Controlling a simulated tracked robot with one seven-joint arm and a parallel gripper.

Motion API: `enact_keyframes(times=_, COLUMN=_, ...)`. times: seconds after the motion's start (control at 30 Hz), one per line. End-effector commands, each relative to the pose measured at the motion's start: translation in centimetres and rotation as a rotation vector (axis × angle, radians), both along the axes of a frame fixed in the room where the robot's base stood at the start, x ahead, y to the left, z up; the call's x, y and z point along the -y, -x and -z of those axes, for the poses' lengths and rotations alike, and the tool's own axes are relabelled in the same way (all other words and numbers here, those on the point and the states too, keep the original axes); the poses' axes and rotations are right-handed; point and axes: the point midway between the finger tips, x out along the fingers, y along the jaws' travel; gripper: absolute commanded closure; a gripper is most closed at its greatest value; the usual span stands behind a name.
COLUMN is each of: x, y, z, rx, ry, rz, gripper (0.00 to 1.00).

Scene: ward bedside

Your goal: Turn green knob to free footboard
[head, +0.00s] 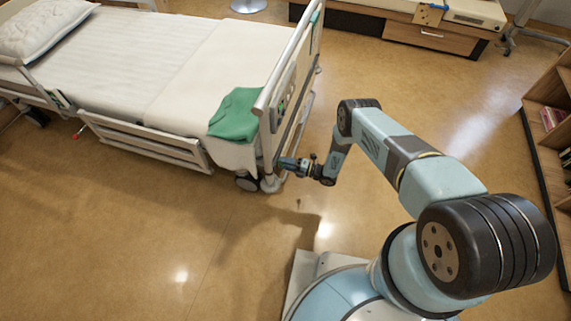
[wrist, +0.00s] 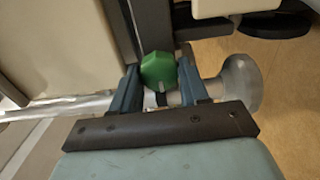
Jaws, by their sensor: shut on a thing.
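The green knob (wrist: 158,71) sits between the two fingers of my gripper (wrist: 160,85) in the wrist view. The fingers are shut on it, one on each side. In the head view my gripper (head: 284,163) is at the near lower corner of the bed's footboard (head: 290,80). The knob cannot be made out in the head view, where my gripper covers that spot. The footboard stands upright at the foot end of the bed (head: 140,60).
A green cloth (head: 236,115) hangs over the bed's corner near the footboard. A bed wheel (head: 247,182) is below my gripper. A shelf (head: 548,130) stands at the right and a low cabinet (head: 430,35) at the back. The floor between is clear.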

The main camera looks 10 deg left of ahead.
Motion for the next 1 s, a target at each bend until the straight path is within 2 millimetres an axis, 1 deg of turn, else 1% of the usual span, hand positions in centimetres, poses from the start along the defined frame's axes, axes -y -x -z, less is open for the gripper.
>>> enact_keyframes(times=0.03, x=0.16, y=0.44, z=0.41, rx=-0.003, ry=0.008, rz=-0.004, gripper=0.86)
enact_keyframes(times=0.37, x=0.16, y=0.53, z=0.47, rx=-0.003, ry=0.009, rz=-0.005, gripper=0.86)
enact_keyframes(times=0.4, x=0.16, y=0.54, z=0.47, rx=-0.004, ry=0.009, rz=-0.005, gripper=0.53)
enact_keyframes(times=0.6, x=0.08, y=0.35, z=0.29, rx=-0.001, ry=0.006, rz=-0.003, gripper=0.34)
enact_keyframes(times=0.63, x=0.07, y=0.33, z=0.27, rx=0.0, ry=0.005, rz=-0.003, gripper=0.32)
enact_keyframes(times=0.87, x=0.09, y=0.21, z=0.17, rx=0.001, ry=0.003, rz=-0.002, gripper=0.32)
enact_keyframes(times=1.0, x=0.91, y=0.19, z=0.18, rx=0.001, ry=0.004, rz=0.0, gripper=0.32)
